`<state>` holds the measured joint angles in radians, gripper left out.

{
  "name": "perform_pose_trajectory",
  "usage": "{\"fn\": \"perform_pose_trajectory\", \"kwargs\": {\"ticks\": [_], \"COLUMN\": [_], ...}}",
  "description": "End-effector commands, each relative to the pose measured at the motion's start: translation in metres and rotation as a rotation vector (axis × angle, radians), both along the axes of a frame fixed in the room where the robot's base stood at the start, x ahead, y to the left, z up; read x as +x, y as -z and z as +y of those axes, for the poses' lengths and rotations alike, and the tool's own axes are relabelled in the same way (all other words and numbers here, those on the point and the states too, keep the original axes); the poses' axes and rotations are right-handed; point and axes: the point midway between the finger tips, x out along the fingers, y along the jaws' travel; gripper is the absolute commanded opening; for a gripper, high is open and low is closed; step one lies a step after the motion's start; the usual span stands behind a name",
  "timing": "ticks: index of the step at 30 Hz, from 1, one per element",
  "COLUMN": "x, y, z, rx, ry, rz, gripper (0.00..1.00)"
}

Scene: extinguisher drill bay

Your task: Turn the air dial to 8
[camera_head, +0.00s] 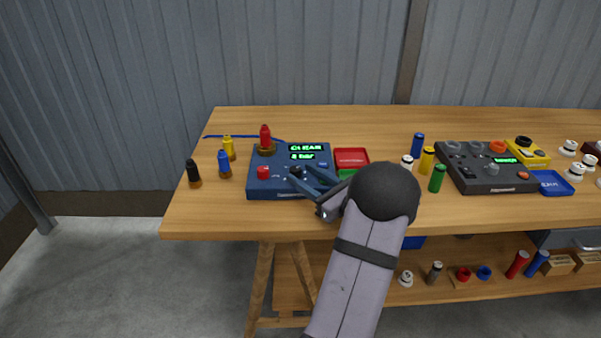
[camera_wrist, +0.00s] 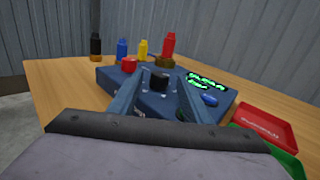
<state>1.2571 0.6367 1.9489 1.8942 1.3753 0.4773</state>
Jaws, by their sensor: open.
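A blue control box (camera_head: 264,186) stands on the wooden table in the head view. Its green display (camera_head: 305,151) has two lines, the lower seeming to read "8 bar"; I cannot read the upper one surely. A black dial (camera_head: 296,171) sits on the box top. My gripper (camera_head: 301,176) is open, its blue fingers reaching over the box at the dial. In the wrist view the black dial (camera_wrist: 159,81) stands between the open fingers (camera_wrist: 158,84). I cannot tell whether either finger touches it. The dial's pointer and scale are not readable.
Blue (camera_head: 224,164), yellow (camera_head: 228,147) and black (camera_head: 192,172) bottles stand farther left. A red tray (camera_head: 351,157) lies right of the box, with a grey control box (camera_head: 487,170) beyond.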

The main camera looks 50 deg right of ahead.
Motion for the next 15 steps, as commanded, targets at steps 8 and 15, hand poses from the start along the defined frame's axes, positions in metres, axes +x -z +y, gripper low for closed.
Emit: {"fn": "perform_pose_trajectory", "kwargs": {"ticks": [8, 15], "x": [0.020, 0.022], "y": [0.000, 0.000], "z": [-0.001, -0.001], "rx": [0.000, 0.000], "ry": [0.000, 0.001], "rz": [0.000, 0.000], "gripper": [0.44, 0.44]}}
